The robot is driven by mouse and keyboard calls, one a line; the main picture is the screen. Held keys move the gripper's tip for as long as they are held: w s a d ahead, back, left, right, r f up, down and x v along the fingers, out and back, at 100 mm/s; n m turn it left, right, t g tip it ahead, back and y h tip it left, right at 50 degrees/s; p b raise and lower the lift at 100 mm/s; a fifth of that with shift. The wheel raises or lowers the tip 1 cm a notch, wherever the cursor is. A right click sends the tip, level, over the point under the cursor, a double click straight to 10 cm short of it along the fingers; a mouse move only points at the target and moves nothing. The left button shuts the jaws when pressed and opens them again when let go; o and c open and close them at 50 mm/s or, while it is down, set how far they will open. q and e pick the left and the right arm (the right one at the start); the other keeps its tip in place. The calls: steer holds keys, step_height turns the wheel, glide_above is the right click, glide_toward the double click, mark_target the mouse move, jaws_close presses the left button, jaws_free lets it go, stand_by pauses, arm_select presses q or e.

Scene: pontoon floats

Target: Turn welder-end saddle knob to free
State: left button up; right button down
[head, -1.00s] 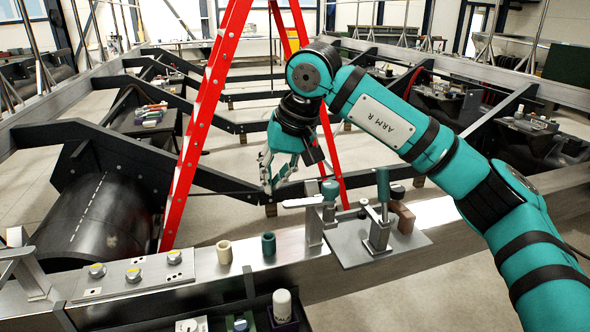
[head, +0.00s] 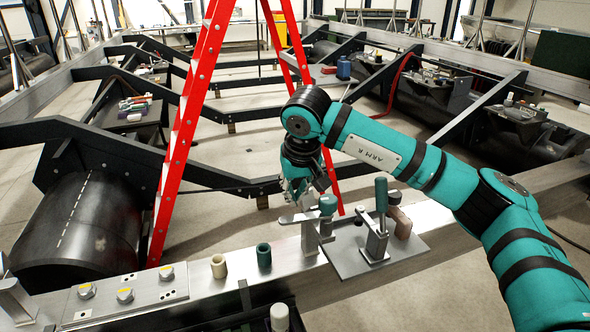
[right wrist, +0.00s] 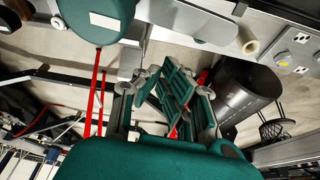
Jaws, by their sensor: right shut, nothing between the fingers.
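I cannot tell for sure which part is the welder-end saddle knob. A clamp post with a green rounded knob (head: 328,204) and a silver lever (head: 297,218) stands on the metal beam. The large green rounded shape (right wrist: 95,18) at the top left of the right wrist view looks like that knob up close. My right gripper (head: 296,196) is shut and empty, just above and behind the lever; whether it touches is unclear. Its fingers (right wrist: 172,98) show in the right wrist view. My left gripper is not in view.
A second clamp with a tall green handle (head: 381,194) stands on a grey plate (head: 350,262) to the right. A red ladder (head: 185,130) stands close behind.

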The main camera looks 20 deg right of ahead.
arm_select(q)
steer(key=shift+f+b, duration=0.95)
steer(key=shift+b, duration=0.25)
arm_select(e)
steer(key=s, duration=0.1)
steer(key=s+n, duration=0.1)
steer(key=s, duration=0.1)
steer(key=shift+s+a+f+n+y, duration=0.1)
steer(key=shift+s+a+n+y, duration=0.2)
steer(key=shift+s+n, duration=0.1)
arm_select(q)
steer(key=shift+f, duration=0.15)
arm_select(e)
steer(key=shift+w+a, duration=0.1)
steer(key=shift+w, duration=0.05)
